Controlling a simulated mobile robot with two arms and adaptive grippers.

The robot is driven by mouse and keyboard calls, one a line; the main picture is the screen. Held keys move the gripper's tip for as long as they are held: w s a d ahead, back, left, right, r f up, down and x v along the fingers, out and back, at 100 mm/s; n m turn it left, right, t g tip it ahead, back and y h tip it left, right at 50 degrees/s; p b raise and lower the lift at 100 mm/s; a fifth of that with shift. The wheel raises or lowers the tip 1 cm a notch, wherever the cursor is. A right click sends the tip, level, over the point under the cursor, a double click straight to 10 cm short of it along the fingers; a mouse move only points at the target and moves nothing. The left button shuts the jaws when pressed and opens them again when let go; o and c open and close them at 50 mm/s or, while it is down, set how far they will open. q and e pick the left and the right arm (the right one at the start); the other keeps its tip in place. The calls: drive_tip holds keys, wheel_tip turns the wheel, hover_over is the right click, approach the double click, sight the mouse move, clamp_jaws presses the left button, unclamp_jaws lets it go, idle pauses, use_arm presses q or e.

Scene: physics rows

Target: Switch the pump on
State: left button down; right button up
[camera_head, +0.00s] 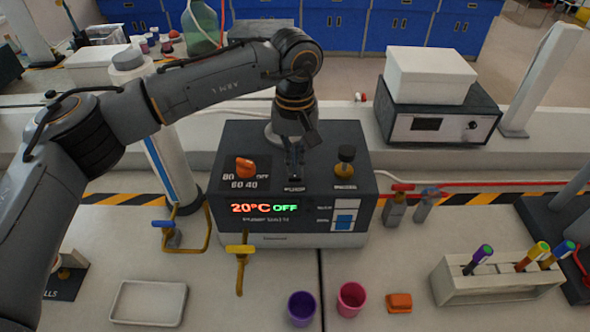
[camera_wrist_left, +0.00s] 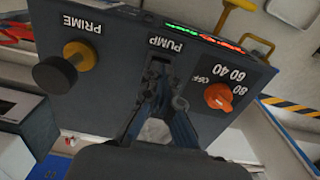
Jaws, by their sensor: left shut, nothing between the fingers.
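My right gripper is not in view.
A yellow-handled valve (camera_head: 240,251) stands before the unit, a blue-handled one (camera_head: 167,230) at its left. Purple (camera_head: 302,309) and pink (camera_head: 351,299) cups, an orange block (camera_head: 399,302) and a marker rack (camera_head: 490,285) are in front. A white tray (camera_head: 148,303) lies front left.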

sight(295, 177)
use_arm(q)
drive_tip(key=shift+f+b, duration=0.35)
drive_tip(key=shift+f, duration=0.05)
idle(0.4)
drive_tip(key=shift+f+b, duration=0.55)
drive_tip(key=shift+f, duration=0.05)
idle(0.3)
drive_tip(key=shift+r+p, duration=1.6)
drive_tip(key=shift+r, duration=1.95)
drive_tip(key=shift+f, duration=0.1)
